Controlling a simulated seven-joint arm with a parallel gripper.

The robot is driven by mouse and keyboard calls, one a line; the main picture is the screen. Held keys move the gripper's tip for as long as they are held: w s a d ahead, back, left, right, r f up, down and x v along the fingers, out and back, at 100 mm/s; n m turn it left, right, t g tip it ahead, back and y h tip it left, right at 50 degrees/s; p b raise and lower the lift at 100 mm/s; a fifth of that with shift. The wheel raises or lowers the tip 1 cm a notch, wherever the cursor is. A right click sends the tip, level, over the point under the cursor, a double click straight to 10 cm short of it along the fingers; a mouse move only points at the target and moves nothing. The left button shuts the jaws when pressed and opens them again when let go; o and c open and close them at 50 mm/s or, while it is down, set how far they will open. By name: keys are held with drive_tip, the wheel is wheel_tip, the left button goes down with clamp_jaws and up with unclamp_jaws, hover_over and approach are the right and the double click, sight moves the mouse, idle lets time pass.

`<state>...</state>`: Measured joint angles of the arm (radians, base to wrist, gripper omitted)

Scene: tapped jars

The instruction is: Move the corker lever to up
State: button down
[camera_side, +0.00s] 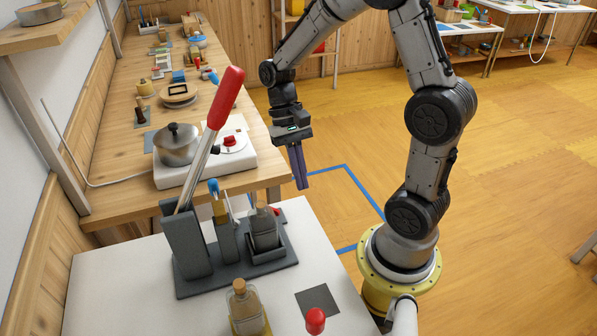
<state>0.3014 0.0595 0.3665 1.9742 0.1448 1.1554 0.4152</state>
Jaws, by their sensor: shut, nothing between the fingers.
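The corker (190,243) stands on a dark grey base plate on the white table. Its lever (212,135) is a silver rod with a long red grip, rising from the slotted grey post and tilted to the upper right. A bottle (263,222) stands in the grey holder at the right of the base. Between post and holder is a grey upright with a blue-topped piece (214,190). My gripper (303,187) points down with its purple fingers together and empty. In the picture it is right of the lever, apart from it, beyond the table's back edge.
A corked bottle (246,308) stands in front of the corker. A dark square (318,303) and a red knob (315,320) are at front right. Behind, a wooden bench (115,180) carries a pot (177,145) on a white hot plate (225,158).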

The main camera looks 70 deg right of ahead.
drive_tip(key=a+r+m+t+y, duration=0.1)
drive_tip(key=a+r+m+y, duration=0.2)
drive_tip(key=r, duration=0.4)
drive_tip(key=a+r+m+t+y, duration=0.1)
drive_tip(key=a+r+m+y, duration=0.15)
drive_tip(key=r+y, duration=0.3)
drive_tip(key=d+r+m+t+y, duration=0.2)
drive_tip(key=d+r+m+t, duration=0.5)
drive_tip(key=d+r, duration=0.4)
drive_tip(key=w+a+n+t, duration=0.1)
drive_tip(key=w+a, duration=0.4)
drive_tip(key=a, duration=0.8)
drive_tip(key=shift+a, duration=0.2)
drive_tip(key=shift+f+h, duration=0.1)
drive_tip(key=shift+h, duration=0.25)
